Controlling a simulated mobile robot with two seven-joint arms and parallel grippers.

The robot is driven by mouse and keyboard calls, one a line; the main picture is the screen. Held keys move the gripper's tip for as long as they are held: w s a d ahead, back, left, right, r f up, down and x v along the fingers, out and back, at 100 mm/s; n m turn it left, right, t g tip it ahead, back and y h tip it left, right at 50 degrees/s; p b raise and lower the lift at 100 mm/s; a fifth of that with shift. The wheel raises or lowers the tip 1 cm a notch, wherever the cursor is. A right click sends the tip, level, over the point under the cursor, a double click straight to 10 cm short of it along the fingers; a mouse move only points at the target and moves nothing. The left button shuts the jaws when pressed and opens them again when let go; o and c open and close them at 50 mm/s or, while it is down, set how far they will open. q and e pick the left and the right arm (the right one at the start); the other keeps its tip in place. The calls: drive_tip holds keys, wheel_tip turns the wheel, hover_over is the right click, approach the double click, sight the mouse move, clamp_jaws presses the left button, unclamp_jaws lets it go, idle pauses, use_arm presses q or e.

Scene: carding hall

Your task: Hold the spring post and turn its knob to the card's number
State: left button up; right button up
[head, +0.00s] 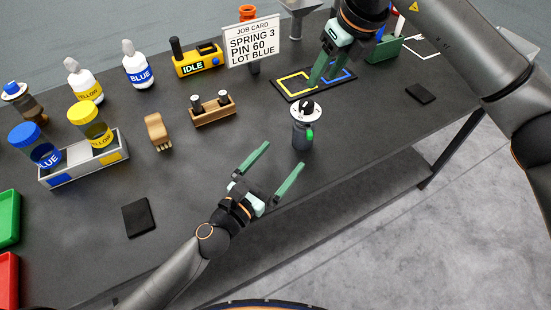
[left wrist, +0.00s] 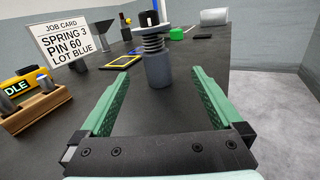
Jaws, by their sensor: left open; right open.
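The left wrist view shows the post (left wrist: 158,70) with a coil spring under the knob. The job card (head: 252,45) reads SPRING 3, PIN 60, LOT BLUE. My left gripper (head: 284,160) is open and empty, its fingers pointing at the post from the near side, apart from it. My right gripper (head: 322,78) is open above the coloured-frame mat, beyond the post.
A black mat (head: 283,94) with yellow and blue frames lies behind the post. A wooden block with pegs (head: 212,111), a brush (head: 157,132) and an IDLE box (head: 198,61) stand left. Bottles and a jar tray (head: 57,180) are farther left. The front table around the post is clear.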

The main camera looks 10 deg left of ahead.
sight(299, 134)
use_arm(q)
drive_tip(key=shift+w+a+f+n+y, duration=0.15)
drive_tip(key=shift+w+n+y, duration=0.25)
drive_tip(key=shift+n, duration=0.2)
drive_tip(key=x, duration=1.2)
drive_tip(key=shift+c, duration=0.4)
clamp_jaws()
idle(0.6)
idle(0.5)
